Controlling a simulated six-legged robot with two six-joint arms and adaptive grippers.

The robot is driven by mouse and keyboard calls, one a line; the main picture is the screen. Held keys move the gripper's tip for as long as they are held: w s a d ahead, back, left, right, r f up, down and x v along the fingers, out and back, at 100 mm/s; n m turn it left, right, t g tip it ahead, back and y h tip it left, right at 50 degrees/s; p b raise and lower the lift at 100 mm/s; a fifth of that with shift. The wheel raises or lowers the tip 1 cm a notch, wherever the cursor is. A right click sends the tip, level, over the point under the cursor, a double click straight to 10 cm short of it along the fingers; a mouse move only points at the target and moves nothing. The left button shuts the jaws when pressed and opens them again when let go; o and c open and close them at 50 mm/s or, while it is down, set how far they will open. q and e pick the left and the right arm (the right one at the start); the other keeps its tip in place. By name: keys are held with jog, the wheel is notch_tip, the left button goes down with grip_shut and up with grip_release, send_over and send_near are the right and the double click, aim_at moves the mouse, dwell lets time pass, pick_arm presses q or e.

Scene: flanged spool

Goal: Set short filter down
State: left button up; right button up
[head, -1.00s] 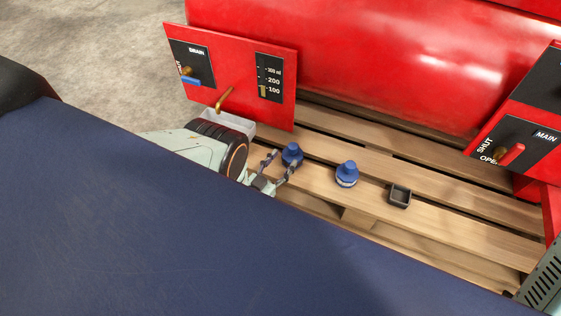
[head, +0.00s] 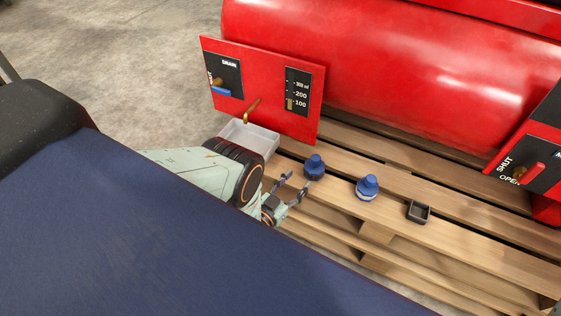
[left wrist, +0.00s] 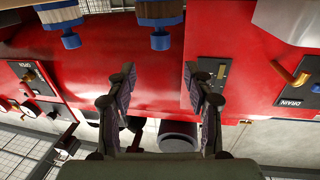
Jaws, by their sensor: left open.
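Two blue-topped filters stand upright and apart on the wooden pallet. The left filter (head: 314,165) has a dark lower band and is closer to the drain panel; the right filter (head: 367,187) has a pale band. I cannot tell which is the short one. My left gripper (head: 293,185) is open and empty, on the near side of the left filter, with a small gap to it. In the left wrist view the open fingers (left wrist: 158,75) are inverted below the left filter (left wrist: 160,38), with the other filter (left wrist: 68,35) off to the left. My right gripper is not seen.
A small dark square cup (head: 418,211) sits right of the filters on the slatted pallet (head: 460,240). A clear tray (head: 250,137) is under the brass spout of the red drain panel (head: 262,85). A red tank (head: 400,60) stands behind. A blue surface (head: 150,240) fills the near left.

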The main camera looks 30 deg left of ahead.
pick_arm(q)
jog(key=shift+f, duration=0.15)
jog(key=s+f+n+g+y, duration=0.1)
jog(key=s+f+g+y, duration=0.1)
jog(key=s+g, duration=0.8)
jog(key=s+r+g, duration=0.4)
jog(key=s+r, duration=0.1)
jog(key=s, duration=0.6)
jog(key=s+r+n+g, duration=0.1)
jog(key=s+r+g, duration=0.2)
jog(key=s, duration=0.9)
notch_tip(320, 180, up, 2)
jog(key=shift+d+r+g, duration=0.15)
jog(key=shift+d+g, duration=0.1)
jog(key=shift+g, duration=0.15)
